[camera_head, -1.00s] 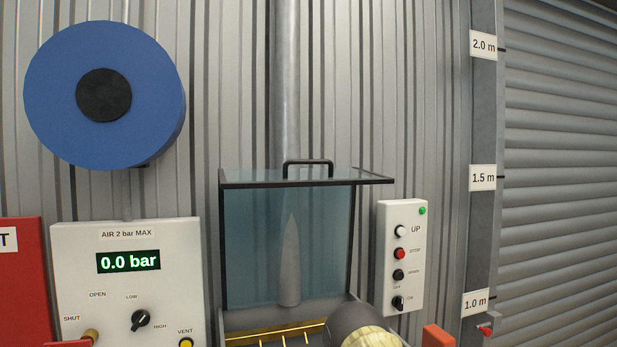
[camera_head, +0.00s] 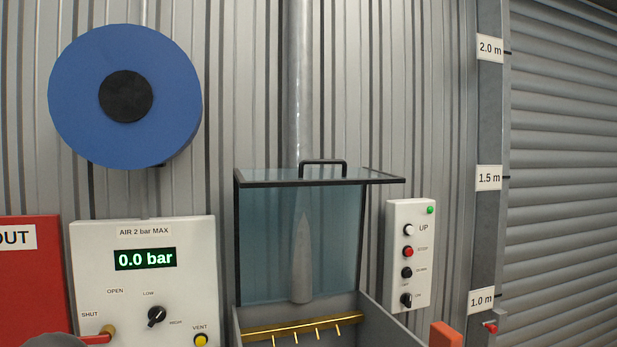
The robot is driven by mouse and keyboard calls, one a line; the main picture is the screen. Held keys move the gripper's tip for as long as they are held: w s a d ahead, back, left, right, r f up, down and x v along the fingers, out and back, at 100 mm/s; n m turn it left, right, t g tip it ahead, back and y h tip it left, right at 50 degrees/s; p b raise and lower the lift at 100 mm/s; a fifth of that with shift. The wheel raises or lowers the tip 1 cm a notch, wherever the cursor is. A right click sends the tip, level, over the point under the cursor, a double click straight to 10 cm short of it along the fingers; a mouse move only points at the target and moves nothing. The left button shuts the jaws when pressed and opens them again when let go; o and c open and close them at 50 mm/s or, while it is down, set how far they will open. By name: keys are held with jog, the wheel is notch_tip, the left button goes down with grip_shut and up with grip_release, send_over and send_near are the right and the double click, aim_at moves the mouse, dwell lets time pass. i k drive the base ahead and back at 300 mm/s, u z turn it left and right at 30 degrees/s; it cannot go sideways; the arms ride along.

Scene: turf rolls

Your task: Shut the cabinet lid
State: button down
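The cabinet lid (camera_head: 330,240) is a clear bluish panel with a black frame. It stands raised at the back of the open grey cabinet (camera_head: 384,322), against the corrugated wall. A black handle (camera_head: 323,162) sits on its top edge section, which juts out at the top. Inside the cabinet a brass bar (camera_head: 300,327) with several small nozzles shows; the cabinet's lower part is cut off by the frame. My gripper is not in view. A rounded grey shape at the bottom left edge may be part of my arm; I cannot tell.
Left of the cabinet is a white air panel (camera_head: 185,262) reading 0.0 bar, with a blue reel (camera_head: 170,75) above it and a red box (camera_head: 35,285) beside it. A button box (camera_head: 427,285) is at right, then a height post (camera_head: 488,140) and roller shutter (camera_head: 560,180).

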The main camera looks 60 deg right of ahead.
aim_at(364, 176)
jog(key=u, duration=0.05)
jog(key=k, duration=1.2)
jog(key=z, duration=1.65)
jog(key=i, duration=0.45)
jog(key=u, duration=0.05)
